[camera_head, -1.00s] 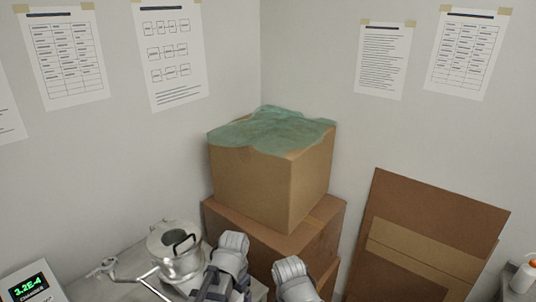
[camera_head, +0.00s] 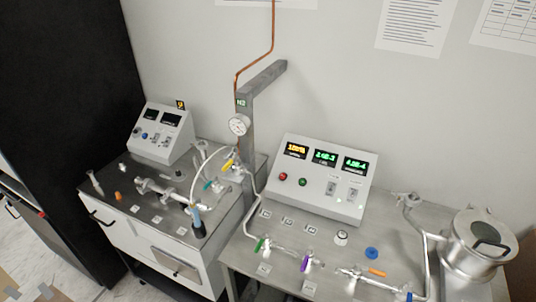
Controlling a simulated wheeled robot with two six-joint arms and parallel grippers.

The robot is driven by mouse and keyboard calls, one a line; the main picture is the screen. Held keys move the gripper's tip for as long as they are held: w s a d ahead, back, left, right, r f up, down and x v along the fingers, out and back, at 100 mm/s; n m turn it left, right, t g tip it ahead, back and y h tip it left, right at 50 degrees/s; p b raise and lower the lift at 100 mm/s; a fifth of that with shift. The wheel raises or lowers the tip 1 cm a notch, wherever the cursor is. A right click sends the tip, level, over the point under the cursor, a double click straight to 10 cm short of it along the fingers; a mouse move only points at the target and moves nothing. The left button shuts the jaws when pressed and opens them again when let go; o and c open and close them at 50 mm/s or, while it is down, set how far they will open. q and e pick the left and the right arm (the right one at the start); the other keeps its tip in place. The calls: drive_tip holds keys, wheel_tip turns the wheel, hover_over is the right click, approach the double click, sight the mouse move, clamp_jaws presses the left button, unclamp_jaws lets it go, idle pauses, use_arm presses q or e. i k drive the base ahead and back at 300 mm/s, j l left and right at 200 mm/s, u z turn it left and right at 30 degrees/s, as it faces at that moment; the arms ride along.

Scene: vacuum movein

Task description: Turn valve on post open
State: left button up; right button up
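A grey post (camera_head: 247,150) with a green N2 label stands behind the gap between the two benches. A round white gauge (camera_head: 238,125) is mounted on it. Below the gauge is a small valve with a yellow handle (camera_head: 228,165), tilted in the picture. A copper pipe (camera_head: 272,40) runs down the wall to the post, and a pale hose (camera_head: 257,184) leads away from the valve area. The valve is too small to tell how its handle lies against its pipe. Neither gripper is in view.
The right bench (camera_head: 390,245) carries a control box (camera_head: 318,180) with lit displays, small coloured-handled valves and a metal chamber (camera_head: 478,245). The left bench (camera_head: 150,198) holds another box (camera_head: 160,133) and metal piping. A black cabinet (camera_head: 70,90) stands at the left.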

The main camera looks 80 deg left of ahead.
sight(236, 156)
drive_tip(key=l+u, duration=0.2)
drive_tip(key=u, duration=1.4)
drive_tip(key=i+j+u, duration=0.1)
drive_tip(key=u, duration=1.2)
drive_tip(key=k+j, duration=0.35)
drive_tip(key=j, duration=0.15)
drive_tip(key=i+l, duration=0.35)
drive_tip(key=l, duration=0.1)
